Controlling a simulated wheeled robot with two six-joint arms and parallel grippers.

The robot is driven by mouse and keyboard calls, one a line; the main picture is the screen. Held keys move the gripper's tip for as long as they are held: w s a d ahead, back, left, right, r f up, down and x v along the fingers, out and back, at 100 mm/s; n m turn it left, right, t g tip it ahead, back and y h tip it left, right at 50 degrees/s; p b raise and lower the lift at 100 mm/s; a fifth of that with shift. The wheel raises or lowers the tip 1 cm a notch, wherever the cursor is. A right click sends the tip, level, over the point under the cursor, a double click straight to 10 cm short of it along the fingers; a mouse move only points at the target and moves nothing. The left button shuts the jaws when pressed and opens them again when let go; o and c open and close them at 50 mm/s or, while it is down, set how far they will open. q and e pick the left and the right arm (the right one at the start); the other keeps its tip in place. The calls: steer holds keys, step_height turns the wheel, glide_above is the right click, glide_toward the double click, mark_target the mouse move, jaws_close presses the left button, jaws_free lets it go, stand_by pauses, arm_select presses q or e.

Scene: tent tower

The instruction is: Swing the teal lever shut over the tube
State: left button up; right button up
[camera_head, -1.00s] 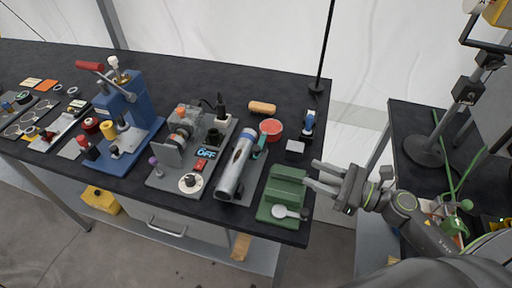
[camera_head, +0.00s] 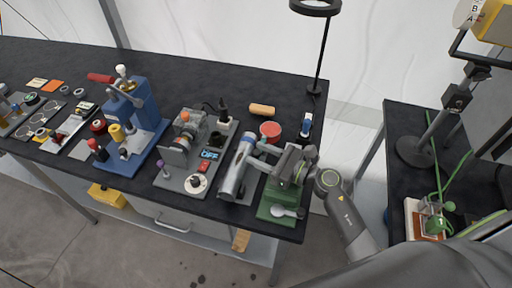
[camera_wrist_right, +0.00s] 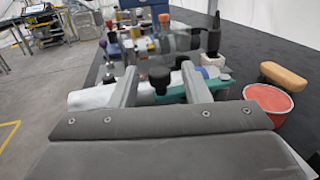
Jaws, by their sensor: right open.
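The silver tube (camera_head: 233,175) with a blue end lies in a clamp fixture near the table's right front. It also shows in the wrist view (camera_wrist_right: 92,96), lying across behind my fingers. The teal lever (camera_wrist_right: 170,95) shows between and beyond my right gripper's fingers in the wrist view; in the head view it is mostly hidden by the gripper. My right gripper (camera_head: 260,156) is open, reaching in from the right over the green block, its fingertips beside the tube. In the wrist view its fingers (camera_wrist_right: 160,72) stand either side of part of the lever; contact cannot be told. My left gripper is not in view.
The green block (camera_head: 277,205) with a round dial stands right of the tube. A red-topped tin (camera_head: 270,130) and an orange roll (camera_head: 262,109) lie behind. A grey switch fixture (camera_head: 196,160) and a blue press (camera_head: 138,130) stand to the left.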

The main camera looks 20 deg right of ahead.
steer(key=shift+x, duration=0.8)
steer(key=shift+c, duration=0.3)
jaws_close()
